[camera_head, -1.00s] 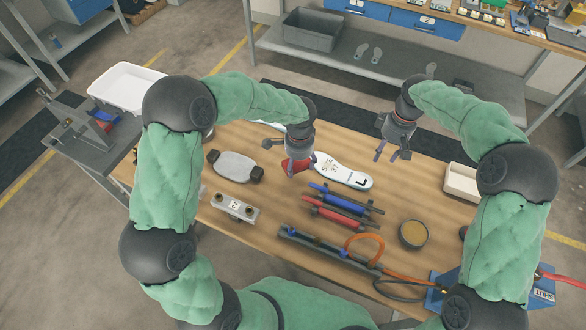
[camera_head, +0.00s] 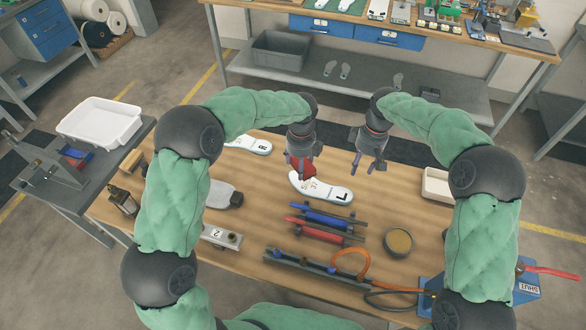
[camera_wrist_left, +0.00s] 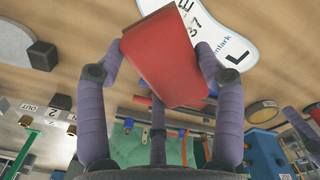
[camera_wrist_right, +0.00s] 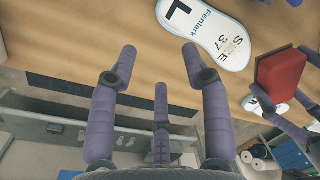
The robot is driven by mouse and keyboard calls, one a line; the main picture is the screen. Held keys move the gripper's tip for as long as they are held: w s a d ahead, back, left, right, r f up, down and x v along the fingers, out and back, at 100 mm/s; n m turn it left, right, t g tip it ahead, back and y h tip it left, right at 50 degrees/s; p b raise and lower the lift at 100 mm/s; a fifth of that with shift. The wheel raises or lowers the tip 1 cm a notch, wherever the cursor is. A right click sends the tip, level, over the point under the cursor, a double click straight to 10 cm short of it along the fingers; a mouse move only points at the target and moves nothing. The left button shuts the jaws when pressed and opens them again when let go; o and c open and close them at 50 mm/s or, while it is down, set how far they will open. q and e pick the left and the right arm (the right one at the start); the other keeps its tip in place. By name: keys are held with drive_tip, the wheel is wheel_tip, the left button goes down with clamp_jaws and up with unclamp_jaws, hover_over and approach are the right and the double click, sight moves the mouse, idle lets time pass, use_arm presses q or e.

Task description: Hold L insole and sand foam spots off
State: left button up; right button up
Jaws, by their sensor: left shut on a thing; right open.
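The L insole (camera_head: 328,190), white with a black L and size print, lies flat on the wooden table. It also shows in the left wrist view (camera_wrist_left: 232,38) and right wrist view (camera_wrist_right: 208,28). My left gripper (camera_head: 301,160) is shut on a red block (camera_wrist_left: 165,62), held over the insole's left part. The block hides some print; I cannot tell whether it touches the insole. My right gripper (camera_head: 369,160) is open and empty, behind and right of the insole and apart from it.
Another white insole (camera_head: 249,145) lies at the back left. In front of the L insole are blue and red bars (camera_head: 322,216) and an orange hose (camera_head: 352,255). A round tin (camera_head: 398,242) and a white tray (camera_head: 437,184) are at right. A grey-ended piece (camera_head: 223,194) is at left.

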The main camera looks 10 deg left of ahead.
use_arm(q)
drive_tip(key=m, duration=0.1)
drive_tip(key=w+d+m, duration=0.1)
drive_tip(key=m, duration=0.1)
drive_tip(key=shift+d+r, duration=0.1)
drive_tip(key=shift+r, duration=0.25)
drive_tip(key=shift+d+m, duration=0.1)
drive_tip(key=shift+m, duration=0.3)
drive_tip(key=shift+r, duration=0.1)
use_arm(e)
approach(351, 188)
drive_tip(key=s+f, duration=0.1)
drive_tip(key=f, duration=0.3)
drive_tip(key=s+a+f, duration=0.1)
drive_tip(key=f, duration=0.2)
drive_tip(key=shift+s, duration=0.4)
clamp_jaws()
